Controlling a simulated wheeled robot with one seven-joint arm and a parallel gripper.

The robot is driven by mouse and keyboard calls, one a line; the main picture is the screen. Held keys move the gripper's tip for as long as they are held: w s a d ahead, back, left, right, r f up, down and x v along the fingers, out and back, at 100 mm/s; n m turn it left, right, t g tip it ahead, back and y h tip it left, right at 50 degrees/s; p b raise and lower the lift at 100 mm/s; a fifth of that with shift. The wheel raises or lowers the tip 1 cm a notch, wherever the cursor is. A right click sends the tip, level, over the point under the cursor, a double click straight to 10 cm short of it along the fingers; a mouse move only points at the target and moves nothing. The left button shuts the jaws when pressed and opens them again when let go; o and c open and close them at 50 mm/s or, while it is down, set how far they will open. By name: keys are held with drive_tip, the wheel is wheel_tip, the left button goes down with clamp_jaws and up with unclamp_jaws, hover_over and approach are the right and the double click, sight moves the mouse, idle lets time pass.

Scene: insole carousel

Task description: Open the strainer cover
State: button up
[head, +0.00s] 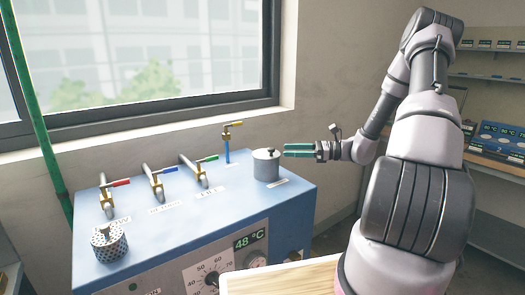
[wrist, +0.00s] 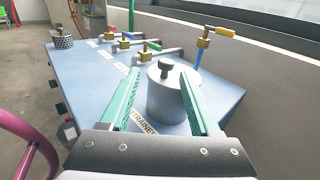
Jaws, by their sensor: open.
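The strainer is a grey cylinder (head: 266,167) at the right end of the blue machine top in the head view. Its cover (wrist: 166,73) has a dark knob (wrist: 165,65) on top and sits on the cylinder. A label reading "STRAINER" (wrist: 143,121) lies in front of it. My gripper (head: 300,150) comes in from the right, level with or a little above the cover. In the wrist view its green fingers (wrist: 160,85) are open, with the cylinder ahead and between them. I see no contact with the knob or cover.
Valves with red (head: 121,183), blue (head: 170,169) and green (head: 208,159) handles stand left of the strainer. A yellow-handled valve (head: 233,124) stands on a blue pipe behind it. A perforated metal basket (head: 109,243) sits at the machine's left end. The wall is close behind.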

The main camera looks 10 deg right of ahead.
sight(263, 155)
drive_tip(key=shift+m+t, duration=0.4)
drive_tip(key=x, duration=1)
drive_tip(key=shift+w+f, duration=0.25)
drive_tip(key=shift+w, duration=0.15)
clamp_jaws()
idle(0.6)
